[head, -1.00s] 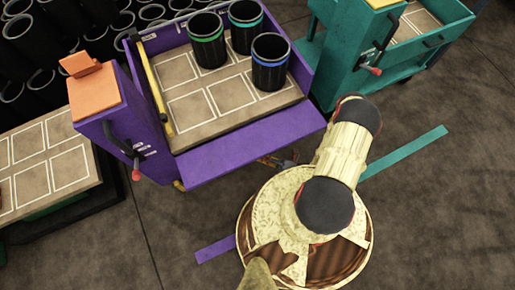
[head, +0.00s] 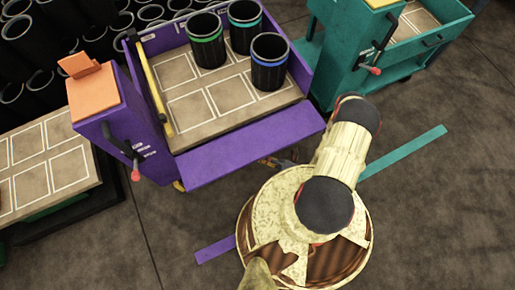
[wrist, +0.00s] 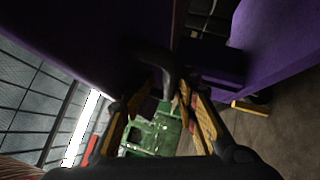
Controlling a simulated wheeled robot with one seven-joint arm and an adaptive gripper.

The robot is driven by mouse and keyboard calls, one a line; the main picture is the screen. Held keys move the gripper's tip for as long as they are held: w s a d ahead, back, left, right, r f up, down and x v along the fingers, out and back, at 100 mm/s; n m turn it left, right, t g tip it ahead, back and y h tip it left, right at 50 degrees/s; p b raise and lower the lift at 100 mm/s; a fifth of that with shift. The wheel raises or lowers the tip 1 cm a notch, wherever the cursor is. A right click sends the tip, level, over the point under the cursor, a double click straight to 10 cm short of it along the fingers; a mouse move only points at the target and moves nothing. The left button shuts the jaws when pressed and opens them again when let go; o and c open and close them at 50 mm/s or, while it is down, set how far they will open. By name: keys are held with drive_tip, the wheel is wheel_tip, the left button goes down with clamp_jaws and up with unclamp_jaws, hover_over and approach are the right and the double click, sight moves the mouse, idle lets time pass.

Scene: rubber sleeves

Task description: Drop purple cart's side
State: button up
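The purple cart (head: 118,112) stands at upper left in the head view. Its purple side panel (head: 250,146) is folded outward along the near edge and slopes down from the cart bed. My gripper (head: 284,160) shows only in part just below that panel, mostly hidden by the panel and my arm. In the wrist view, my gripper's fingers (wrist: 170,95) stand on either side of a dark curved bar (wrist: 165,65), which looks like a handle. I cannot tell whether they press on it. Purple surfaces (wrist: 285,35) lie close around the gripper.
Three black sleeves with green, teal and blue bands (head: 268,65) stand on the purple cart's bed. A teal cart (head: 345,70) is at upper right. A low table (head: 48,165) is at left. The floor at right is clear, marked by a teal strip (head: 405,152).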

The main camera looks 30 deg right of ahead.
drive_tip(key=v, duration=1.2)
idle(0.3)
